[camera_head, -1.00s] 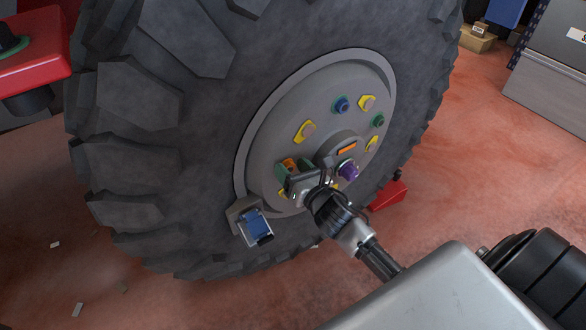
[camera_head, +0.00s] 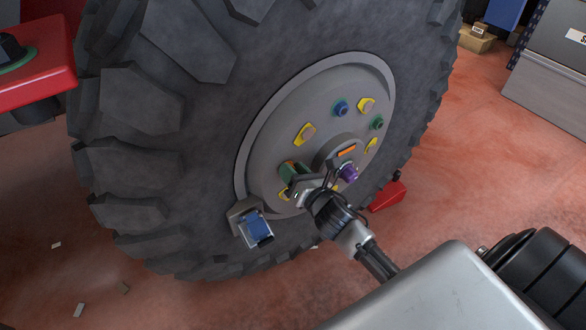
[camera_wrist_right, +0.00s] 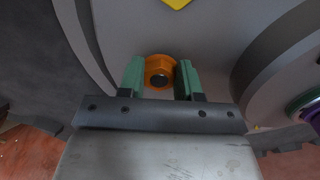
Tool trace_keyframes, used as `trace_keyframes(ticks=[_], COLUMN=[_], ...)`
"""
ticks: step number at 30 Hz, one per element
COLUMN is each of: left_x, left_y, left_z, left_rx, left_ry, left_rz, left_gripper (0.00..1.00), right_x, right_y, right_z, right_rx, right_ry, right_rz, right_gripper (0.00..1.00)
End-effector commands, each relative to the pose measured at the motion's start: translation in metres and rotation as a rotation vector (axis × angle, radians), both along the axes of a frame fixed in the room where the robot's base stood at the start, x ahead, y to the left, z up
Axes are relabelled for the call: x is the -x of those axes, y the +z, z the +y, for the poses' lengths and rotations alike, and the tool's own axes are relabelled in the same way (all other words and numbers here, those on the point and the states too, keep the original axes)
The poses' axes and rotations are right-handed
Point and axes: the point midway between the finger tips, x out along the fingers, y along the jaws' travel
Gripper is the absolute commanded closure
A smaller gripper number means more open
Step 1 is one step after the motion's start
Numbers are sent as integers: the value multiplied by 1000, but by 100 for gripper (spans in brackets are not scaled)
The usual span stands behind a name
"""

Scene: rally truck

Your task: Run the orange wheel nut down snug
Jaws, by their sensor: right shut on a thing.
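The orange wheel nut (camera_wrist_right: 160,72) sits against the grey wheel hub (camera_head: 262,150), with a dark round centre facing the wrist camera. My right gripper (camera_wrist_right: 160,80) is shut on it, one green finger pad on each side. In the head view the right gripper (camera_head: 288,172) reaches the lower left of the hub, and its fingers hide the nut. Whether the nut is seated flush cannot be told. My left gripper is not in view.
Near the gripper are a purple nut (camera_head: 349,173), a blue nut (camera_head: 341,108), a green nut (camera_head: 377,123) and several yellow tags. A grey block with a blue face (camera_head: 256,228) sits at the rim. The large tyre (camera_head: 190,170) surrounds the hub. A red chock (camera_head: 388,196) stands on the floor.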

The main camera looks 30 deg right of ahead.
Motion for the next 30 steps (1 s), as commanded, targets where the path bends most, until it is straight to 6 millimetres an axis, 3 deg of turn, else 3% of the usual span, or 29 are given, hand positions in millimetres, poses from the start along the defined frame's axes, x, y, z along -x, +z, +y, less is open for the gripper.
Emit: trace_keyframes(ticks=[17,30], left_x=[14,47], left_y=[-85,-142], left_z=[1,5], left_rx=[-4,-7], left_ry=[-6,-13], left_rz=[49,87], left_gripper=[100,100], right_x=[0,0], right_y=[-1,-6], right_z=[-3,-5], right_rx=[-542,-959], right_ry=[-1,-3], right_rz=[44,79], right_gripper=[90,90])
